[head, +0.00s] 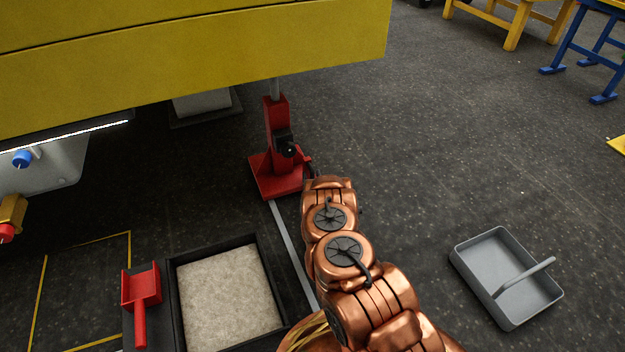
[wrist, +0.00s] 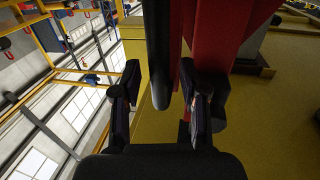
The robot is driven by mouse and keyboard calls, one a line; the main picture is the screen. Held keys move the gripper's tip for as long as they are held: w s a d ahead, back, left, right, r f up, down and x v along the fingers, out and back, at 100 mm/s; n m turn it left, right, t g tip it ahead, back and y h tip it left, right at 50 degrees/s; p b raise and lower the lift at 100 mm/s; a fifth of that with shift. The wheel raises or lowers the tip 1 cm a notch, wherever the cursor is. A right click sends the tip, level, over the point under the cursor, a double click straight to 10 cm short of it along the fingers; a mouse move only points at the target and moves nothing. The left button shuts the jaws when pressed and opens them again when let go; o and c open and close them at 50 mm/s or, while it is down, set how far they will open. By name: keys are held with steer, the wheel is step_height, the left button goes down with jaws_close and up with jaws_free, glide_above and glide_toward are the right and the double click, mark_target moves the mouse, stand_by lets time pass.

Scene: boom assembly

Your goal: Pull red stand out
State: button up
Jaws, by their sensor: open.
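The red stand (head: 277,125) is upright on the floor under the yellow boom (head: 200,50), with its grey rod reaching up to the boom's underside. A black part sits on its front side. In the head view my gripper (head: 311,170) is at the stand's right side, mostly hidden by my arm. In the wrist view my gripper (wrist: 160,85) is open, with a black bar (wrist: 160,55) between its fingers. The red body of the stand (wrist: 208,40) is close by on the right, behind the right finger. I cannot tell whether either finger touches the bar.
A black tray of pale granules (head: 228,292) and a red scoop (head: 141,297) are at the lower left. A grey open box (head: 507,278) lies on the right. Yellow and blue trestles stand at the upper right. The floor right of the stand is clear.

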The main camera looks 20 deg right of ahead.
jaws_close()
stand_by(0.3)
stand_by(0.4)
